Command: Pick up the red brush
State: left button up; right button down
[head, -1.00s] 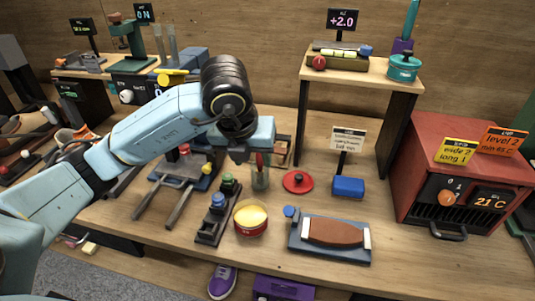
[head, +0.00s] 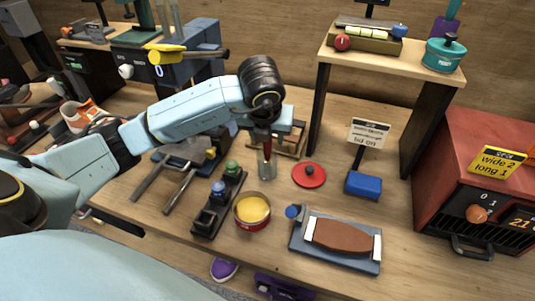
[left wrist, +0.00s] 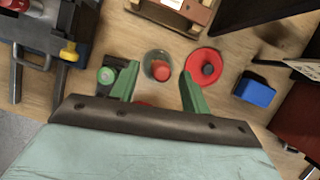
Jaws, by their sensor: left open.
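The red brush (head: 267,144) stands in a clear glass (head: 267,170) on the workbench, below my left gripper (head: 265,138). In the left wrist view the round glass (left wrist: 152,56) has a red end of the brush (left wrist: 161,71) inside it. My left gripper (left wrist: 160,90) is open, with its green fingers on either side of the line to the brush. Another bit of red shows at the palm's edge; I cannot tell what it belongs to. In the head view my wrist hides part of the brush, and contact is not clear. My right gripper is not in view.
A red lid (head: 309,175) lies right of the glass, with a blue block (head: 363,185) beyond. A yellow-filled tin (head: 252,210) and a dark rack (head: 207,219) with knobbed bottles stand in front. A brown pad on a blue-grey base (head: 337,263) lies front right.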

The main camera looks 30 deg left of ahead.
aim_at(267, 152)
pick_arm(q)
jog(key=x, duration=0.4)
jog(key=shift+w+a, duration=0.1)
jog(key=shift+w, duration=0.1)
grip_shut()
